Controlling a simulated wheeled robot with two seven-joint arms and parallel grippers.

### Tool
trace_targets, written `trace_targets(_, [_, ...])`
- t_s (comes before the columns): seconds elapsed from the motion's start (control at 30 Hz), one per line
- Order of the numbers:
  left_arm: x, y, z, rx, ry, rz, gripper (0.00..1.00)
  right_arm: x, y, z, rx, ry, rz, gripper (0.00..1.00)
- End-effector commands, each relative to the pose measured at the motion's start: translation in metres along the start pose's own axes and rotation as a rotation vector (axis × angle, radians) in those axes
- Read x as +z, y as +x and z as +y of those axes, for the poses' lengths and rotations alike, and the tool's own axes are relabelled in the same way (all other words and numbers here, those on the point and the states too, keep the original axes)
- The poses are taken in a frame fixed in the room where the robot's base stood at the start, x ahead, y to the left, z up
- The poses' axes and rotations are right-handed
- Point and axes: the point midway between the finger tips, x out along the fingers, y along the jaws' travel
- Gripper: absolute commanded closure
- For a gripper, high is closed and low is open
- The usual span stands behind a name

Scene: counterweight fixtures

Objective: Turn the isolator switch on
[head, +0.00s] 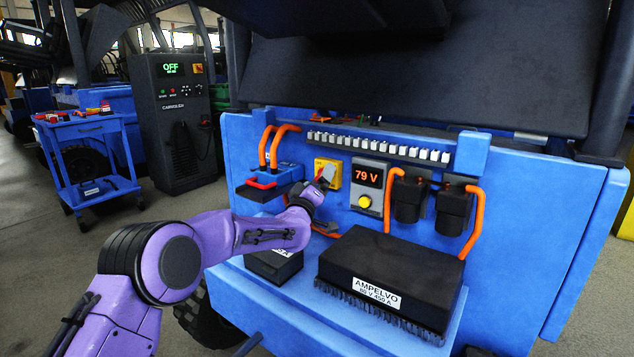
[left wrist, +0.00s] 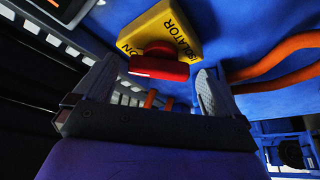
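The isolator switch is a yellow plate (head: 327,171) with a red handle on the blue panel, left of the 79 V display. In the left wrist view the yellow plate (left wrist: 163,30) shows parts of the words ISOLATOR and ON. The red handle (left wrist: 158,66) lies crosswise in that picture, with the letters ON near its left end. My left gripper (head: 325,177) is right at the switch and hides much of it in the head view. In the left wrist view my left gripper (left wrist: 152,88) is open, its fingers on either side of the handle with visible gaps. My right gripper is not in view.
A voltage display (head: 368,183) with a yellow button sits right of the switch. Orange cables (head: 476,220) and black connectors (head: 410,200) are further right. A black AMPELVO brush-edged block (head: 390,272) sits on the ledge below. A charger cabinet (head: 175,120) and blue cart (head: 90,150) stand left.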

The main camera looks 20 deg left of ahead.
Motion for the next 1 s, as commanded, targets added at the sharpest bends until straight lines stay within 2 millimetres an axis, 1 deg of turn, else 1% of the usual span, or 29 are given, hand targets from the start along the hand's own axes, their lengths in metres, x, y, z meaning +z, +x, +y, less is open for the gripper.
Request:
trace_targets(0.17, [-0.001,0.000,0.001,0.001,-0.001,0.001,0.02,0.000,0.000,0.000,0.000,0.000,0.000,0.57])
trace_targets(0.27, [-0.001,-0.005,0.001,0.001,-0.002,0.002,0.02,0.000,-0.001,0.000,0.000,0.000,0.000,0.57])
trace_targets(0.37, [-0.002,-0.019,0.001,0.000,-0.001,0.001,0.02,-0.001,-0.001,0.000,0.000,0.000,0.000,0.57])
trace_targets(0.6, [-0.001,-0.072,0.001,0.000,-0.001,-0.001,0.02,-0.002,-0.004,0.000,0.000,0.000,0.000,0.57])
trace_targets(0.7, [-0.001,-0.090,0.001,0.000,-0.001,-0.001,0.02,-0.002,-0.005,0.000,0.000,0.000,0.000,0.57])
trace_targets(0.83, [-0.001,-0.103,0.000,0.000,0.000,0.001,0.02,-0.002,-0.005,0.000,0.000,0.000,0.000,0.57])
trace_targets(1.0, [0.000,-0.106,0.000,0.000,-0.001,0.001,0.02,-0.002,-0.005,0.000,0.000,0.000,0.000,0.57])
